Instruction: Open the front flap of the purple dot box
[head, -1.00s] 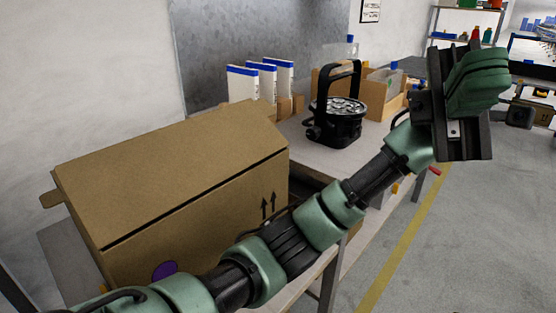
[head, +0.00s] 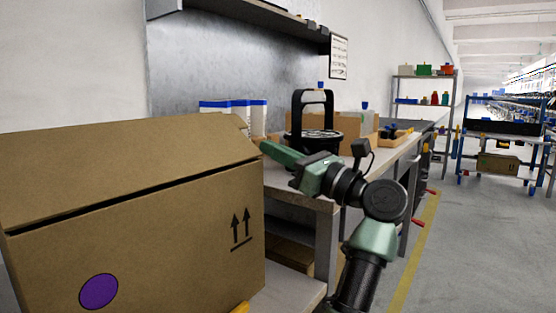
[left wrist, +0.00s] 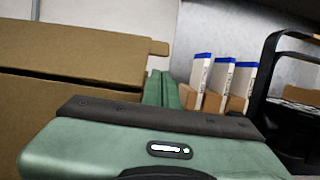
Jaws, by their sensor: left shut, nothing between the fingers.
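The purple dot box (head: 150,240) is a large brown cardboard carton at the left of the head view. A purple dot (head: 98,291) and two up arrows mark its front side. A dark slit runs along the front top edge, below the top flap (head: 130,160), which lies nearly flat. My left gripper (head: 268,148) is shut and empty beside the box's upper right corner; I cannot tell whether it touches. In the left wrist view the shut fingers (left wrist: 160,88) point ahead, just right of the box (left wrist: 70,55). My right gripper is not in view.
White cartons with blue tops (head: 235,113) stand behind the box. A shelf rack (head: 425,90) and a blue cart (head: 500,130) are farther right. The floor at right is clear.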

